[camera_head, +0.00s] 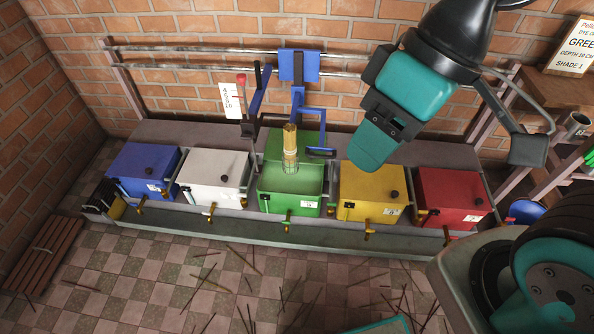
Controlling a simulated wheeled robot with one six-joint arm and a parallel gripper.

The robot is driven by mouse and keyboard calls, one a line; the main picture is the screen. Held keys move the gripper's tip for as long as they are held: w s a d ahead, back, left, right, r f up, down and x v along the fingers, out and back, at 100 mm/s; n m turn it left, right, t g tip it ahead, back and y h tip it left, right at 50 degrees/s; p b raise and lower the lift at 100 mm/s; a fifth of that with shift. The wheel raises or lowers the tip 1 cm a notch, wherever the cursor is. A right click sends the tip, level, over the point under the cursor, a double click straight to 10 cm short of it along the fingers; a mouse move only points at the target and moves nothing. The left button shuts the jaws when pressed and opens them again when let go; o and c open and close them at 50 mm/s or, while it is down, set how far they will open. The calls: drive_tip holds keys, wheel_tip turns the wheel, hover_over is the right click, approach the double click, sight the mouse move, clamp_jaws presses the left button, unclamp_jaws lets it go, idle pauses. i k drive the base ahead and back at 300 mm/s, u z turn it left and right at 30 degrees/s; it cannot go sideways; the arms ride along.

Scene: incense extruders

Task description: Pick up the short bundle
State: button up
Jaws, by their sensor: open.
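A tan bundle (290,140) stands upright above the open green vat (277,200). Its lower part is in a pale wire cage that reaches the green liquid. A blue hanger frame (300,105) on the wall rails is beside it; I cannot tell whether they touch. No second bundle shows, so its length cannot be compared. My arm comes in from the upper right, and its teal end, my gripper (374,150), is in front of the yellow box, right of the bundle and clear of it. The gap between its fingers is hidden from this side. Nothing shows held.
Blue (143,170), white (213,178), yellow (372,193) and red (451,198) boxes with taps flank the green vat on a grey bench. Thin sticks litter the tiled floor. A wooden rack (556,155) is at right.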

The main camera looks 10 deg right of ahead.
sight(290, 130)
drive_tip(key=z, duration=0.05)
drive_tip(key=k, duration=0.5)
drive_tip(key=u, duration=1.05)
drive_tip(key=i, duration=1.45)
drive_tip(key=z, duration=0.7)
drive_tip(key=i, duration=0.5)
drive_tip(key=z, duration=0.45)
